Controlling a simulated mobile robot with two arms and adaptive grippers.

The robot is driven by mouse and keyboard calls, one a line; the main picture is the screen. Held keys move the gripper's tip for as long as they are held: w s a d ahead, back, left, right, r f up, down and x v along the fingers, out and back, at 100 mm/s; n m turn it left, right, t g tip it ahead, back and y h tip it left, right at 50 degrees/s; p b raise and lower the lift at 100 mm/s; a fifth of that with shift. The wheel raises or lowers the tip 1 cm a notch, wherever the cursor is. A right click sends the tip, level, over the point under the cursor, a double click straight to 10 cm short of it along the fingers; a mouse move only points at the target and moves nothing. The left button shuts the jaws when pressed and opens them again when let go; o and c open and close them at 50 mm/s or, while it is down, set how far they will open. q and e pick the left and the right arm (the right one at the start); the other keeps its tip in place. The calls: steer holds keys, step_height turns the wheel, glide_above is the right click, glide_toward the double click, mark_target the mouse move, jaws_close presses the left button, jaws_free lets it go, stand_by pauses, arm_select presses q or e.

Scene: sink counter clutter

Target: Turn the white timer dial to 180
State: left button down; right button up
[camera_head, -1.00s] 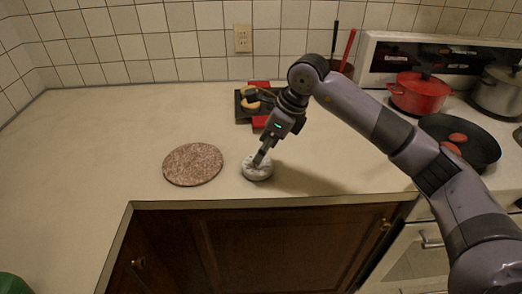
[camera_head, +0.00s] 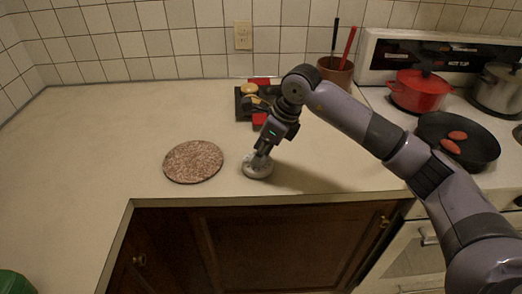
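The white timer dial (camera_head: 257,171) is a small round white piece on the counter, close to its front edge. My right gripper (camera_head: 260,158) comes in from the right and points down onto the top of the dial. Its fingers meet the dial's top and hide part of it. I cannot tell whether the fingers are closed on the knob, and no reading on the dial is legible. My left gripper is not in view.
A round speckled board (camera_head: 193,161) lies just left of the dial. A dark tray with red pieces (camera_head: 260,118) is behind my gripper. A red pot (camera_head: 419,91), a black pan (camera_head: 482,150) and a steel pot (camera_head: 499,91) stand on the stove at right. The left counter is clear.

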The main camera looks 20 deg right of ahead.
steer(key=c, duration=0.5)
steer(key=shift+o, duration=0.2)
steer(key=shift+f+b, duration=0.15)
steer(key=shift+b, duration=0.45)
steer(key=shift+m, duration=0.3)
steer(key=o, duration=1.2)
steer(key=shift+c, duration=0.2)
steer(key=v, duration=1.2)
steer(key=shift+s, duration=0.1)
